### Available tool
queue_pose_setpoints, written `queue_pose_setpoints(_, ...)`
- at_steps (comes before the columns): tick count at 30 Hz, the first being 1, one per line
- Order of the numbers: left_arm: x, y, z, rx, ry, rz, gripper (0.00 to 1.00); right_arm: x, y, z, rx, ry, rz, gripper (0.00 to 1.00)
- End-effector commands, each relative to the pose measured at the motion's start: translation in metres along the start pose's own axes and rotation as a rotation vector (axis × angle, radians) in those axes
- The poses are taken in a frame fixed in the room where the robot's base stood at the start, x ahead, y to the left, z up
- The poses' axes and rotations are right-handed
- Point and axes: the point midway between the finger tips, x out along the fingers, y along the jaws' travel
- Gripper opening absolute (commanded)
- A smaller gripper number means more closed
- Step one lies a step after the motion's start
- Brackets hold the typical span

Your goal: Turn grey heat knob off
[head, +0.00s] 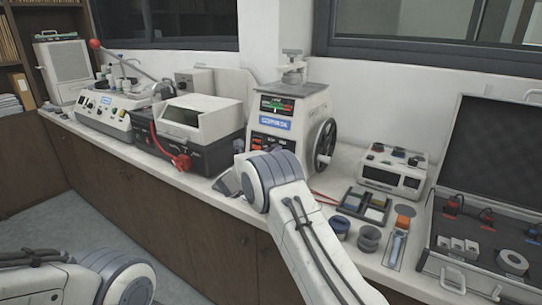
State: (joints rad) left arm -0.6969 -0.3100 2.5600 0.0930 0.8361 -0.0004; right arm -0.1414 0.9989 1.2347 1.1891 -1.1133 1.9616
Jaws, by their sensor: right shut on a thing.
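The mounting press (288,108) stands on the bench in the middle of the head view, with a green-lit display, red-marked controls and a black handwheel on its right side. My right gripper (229,182) is at the lower left of the press front, mostly behind my own wrist. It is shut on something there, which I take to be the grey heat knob. The knob itself is hidden, so its turn position cannot be seen. My left gripper is out of view; only part of my left arm shows at the lower left.
Left of the press is a black and grey machine (200,122) with a red hose. Right of it are a small meter box (393,168), a sample tray (366,203), grey round pots and an open case (480,225). The bench's front edge is close below my right wrist.

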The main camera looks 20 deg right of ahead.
Motion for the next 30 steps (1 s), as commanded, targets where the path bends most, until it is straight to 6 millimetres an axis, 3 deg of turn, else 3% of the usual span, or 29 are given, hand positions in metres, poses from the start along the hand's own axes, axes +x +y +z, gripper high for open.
queue_pose_setpoints(6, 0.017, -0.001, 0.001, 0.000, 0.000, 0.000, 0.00, 0.000, 0.000, -0.002, -0.190, 0.000, 0.034, 0.00)
queue_pose_setpoints(14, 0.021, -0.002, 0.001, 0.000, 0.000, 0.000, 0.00, 0.000, -0.001, -0.001, -0.435, 0.001, 0.080, 0.00)
queue_pose_setpoints(30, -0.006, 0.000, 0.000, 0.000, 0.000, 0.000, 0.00, 0.000, -0.002, 0.004, -0.940, 0.002, 0.176, 0.00)
